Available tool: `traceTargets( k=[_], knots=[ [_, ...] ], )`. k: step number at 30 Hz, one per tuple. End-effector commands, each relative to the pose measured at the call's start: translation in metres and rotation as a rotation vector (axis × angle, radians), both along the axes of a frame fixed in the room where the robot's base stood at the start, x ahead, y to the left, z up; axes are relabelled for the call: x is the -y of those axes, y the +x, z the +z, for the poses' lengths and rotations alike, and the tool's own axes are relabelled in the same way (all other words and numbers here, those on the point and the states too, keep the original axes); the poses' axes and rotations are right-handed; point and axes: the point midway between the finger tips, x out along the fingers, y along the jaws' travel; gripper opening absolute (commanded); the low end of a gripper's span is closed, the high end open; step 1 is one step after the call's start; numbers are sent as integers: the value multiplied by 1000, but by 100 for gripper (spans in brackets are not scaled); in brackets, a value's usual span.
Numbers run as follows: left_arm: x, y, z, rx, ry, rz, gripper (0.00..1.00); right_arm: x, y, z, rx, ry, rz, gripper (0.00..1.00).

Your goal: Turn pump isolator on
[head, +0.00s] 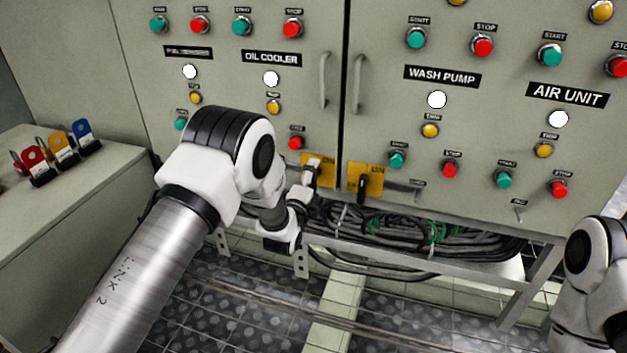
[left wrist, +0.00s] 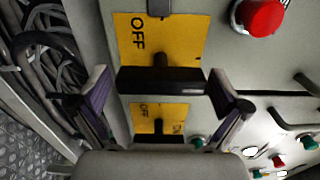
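Two yellow isolator plates sit side by side low on the cabinet: the left plate (head: 327,172) and the right plate (head: 374,175). No pump label on either is readable. My left gripper (head: 306,183) is at the left plate and partly covers it. In the left wrist view this plate (left wrist: 185,35) reads OFF, and a black handle bar (left wrist: 160,80) lies crosswise between the spread fingers of my left gripper (left wrist: 160,92); I cannot tell whether they touch it. The right plate (left wrist: 143,120) is beyond, its black handle (head: 361,190) pointing down. My right gripper is out of view.
A red button (left wrist: 262,15) is near the left plate. Cable bundles (head: 440,235) hang under the cabinet. Door handles (head: 357,82) stick out above. A side bench (head: 75,190) holds coloured padlock-like items (head: 85,135). My right arm shows at the right edge.

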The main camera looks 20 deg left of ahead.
Motion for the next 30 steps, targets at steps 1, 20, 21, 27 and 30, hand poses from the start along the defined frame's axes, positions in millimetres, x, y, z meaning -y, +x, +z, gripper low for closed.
traceTargets(
  k=[1, 20, 21, 27, 30],
  knots=[
    [0, 0, 0, 0, 0, 0, 100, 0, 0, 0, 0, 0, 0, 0],
    [-3, -108, -1, -3, 0, -1, 100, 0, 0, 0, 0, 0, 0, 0],
    [-4, -112, 0, -2, 0, -1, 100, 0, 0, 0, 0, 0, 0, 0],
    [-4, -120, 0, 1, 0, 0, 100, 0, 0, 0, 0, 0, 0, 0],
    [-4, -120, 0, 1, 0, 0, 100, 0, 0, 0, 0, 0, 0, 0]
  ],
)
